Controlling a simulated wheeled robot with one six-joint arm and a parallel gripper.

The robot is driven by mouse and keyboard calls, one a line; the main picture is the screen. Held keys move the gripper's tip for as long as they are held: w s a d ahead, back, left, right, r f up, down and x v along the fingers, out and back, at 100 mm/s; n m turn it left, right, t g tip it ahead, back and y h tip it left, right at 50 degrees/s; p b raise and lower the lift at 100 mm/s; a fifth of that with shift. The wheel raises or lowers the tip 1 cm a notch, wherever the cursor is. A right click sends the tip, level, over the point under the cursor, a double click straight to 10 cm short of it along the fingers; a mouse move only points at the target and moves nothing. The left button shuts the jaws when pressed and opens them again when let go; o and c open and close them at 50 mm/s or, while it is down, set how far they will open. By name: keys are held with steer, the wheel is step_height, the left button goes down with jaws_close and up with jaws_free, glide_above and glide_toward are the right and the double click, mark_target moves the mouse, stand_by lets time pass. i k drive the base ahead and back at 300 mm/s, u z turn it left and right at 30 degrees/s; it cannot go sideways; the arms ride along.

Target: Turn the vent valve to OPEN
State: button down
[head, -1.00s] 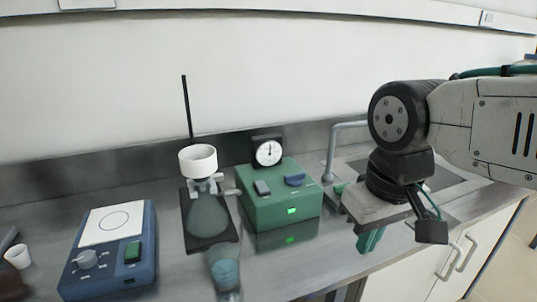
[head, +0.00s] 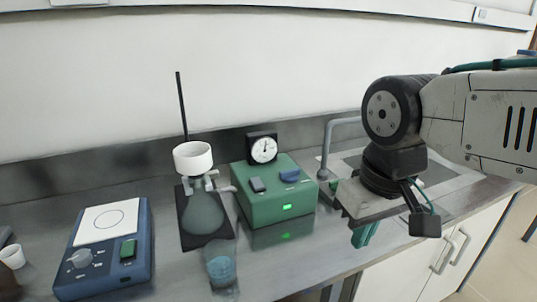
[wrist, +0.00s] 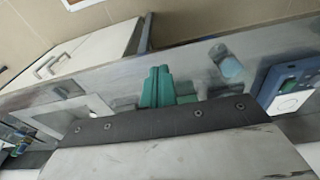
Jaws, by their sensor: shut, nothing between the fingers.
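A green box-shaped unit (head: 272,205) with a lit green light stands on the bench in the head view. No label can be read, so I cannot tell the valve's setting. A round dial gauge (head: 263,149) stands at its back. My gripper (head: 365,235) is shut and empty, to the right of the green unit and apart from it, pointing down near the bench's front edge. Its green fingers sit together in the wrist view (wrist: 157,87).
A flask (head: 203,212) with a white funnel (head: 193,157) stands left of the green unit, with a beaker (head: 220,265) in front. A blue hotplate (head: 104,250) is farther left. A grey bent pipe (head: 326,150) rises between the unit and my arm.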

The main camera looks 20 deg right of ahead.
mark_target(290, 176)
steer(key=k, duration=0.6)
steer(key=z, duration=0.6)
steer(key=i, duration=1.15)
steer(key=u, duration=0.65)
